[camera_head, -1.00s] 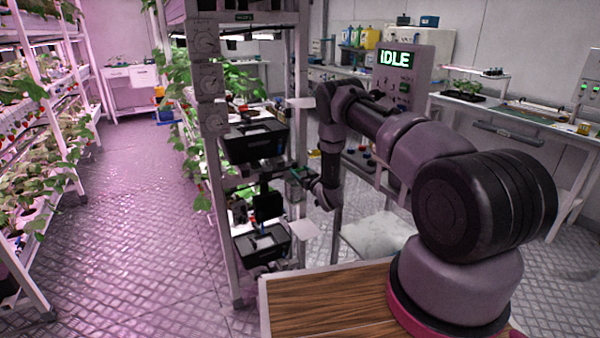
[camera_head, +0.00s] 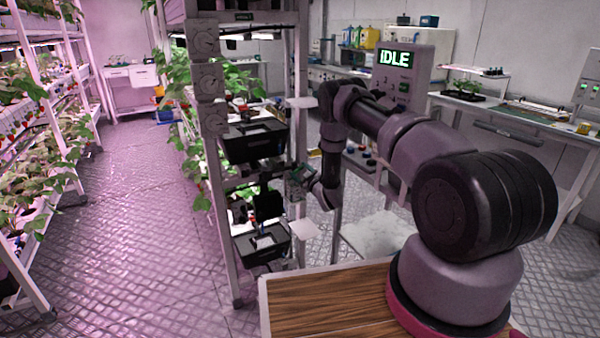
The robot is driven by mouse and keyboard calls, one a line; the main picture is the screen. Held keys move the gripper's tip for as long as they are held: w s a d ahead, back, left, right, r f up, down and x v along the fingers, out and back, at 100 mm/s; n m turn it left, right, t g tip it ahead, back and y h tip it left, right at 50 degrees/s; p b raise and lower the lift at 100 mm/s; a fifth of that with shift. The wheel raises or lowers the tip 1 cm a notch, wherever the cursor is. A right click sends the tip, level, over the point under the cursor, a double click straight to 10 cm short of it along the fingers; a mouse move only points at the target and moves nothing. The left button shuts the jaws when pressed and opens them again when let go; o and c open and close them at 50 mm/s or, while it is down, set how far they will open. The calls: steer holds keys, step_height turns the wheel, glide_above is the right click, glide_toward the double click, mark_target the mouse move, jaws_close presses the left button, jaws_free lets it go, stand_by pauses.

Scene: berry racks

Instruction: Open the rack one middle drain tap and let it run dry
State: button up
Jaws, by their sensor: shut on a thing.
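Rack one (camera_head: 220,205) is the post-framed plant rack at centre-left, with black boxes on its tiers. My gripper (camera_head: 287,188) is at the rack's near side, between the upper black box (camera_head: 252,143) and the lower black box (camera_head: 262,246). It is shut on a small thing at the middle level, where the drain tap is. The fingertips and tap handle are small and dark, so I cannot tell the tap's angle or see any water flow. A dark flat piece (camera_head: 268,206) hangs just below and left of the gripper.
A control panel (camera_head: 407,75) reading IDLE stands behind my arm. Another plant rack (camera_head: 30,190) lines the left side, with a clear aisle (camera_head: 135,220) between. Benches (camera_head: 520,125) run along the right wall.

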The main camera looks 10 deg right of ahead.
steer(key=n, duration=0.6)
steer(key=shift+s+f, duration=0.1)
steer(key=shift+f, duration=0.05)
steer(key=n, duration=0.6)
steer(key=shift+f, duration=0.15)
stand_by(0.4)
steer(key=o, duration=1.4)
steer(key=shift+v, duration=5.45)
steer(key=shift+a, duration=0.1)
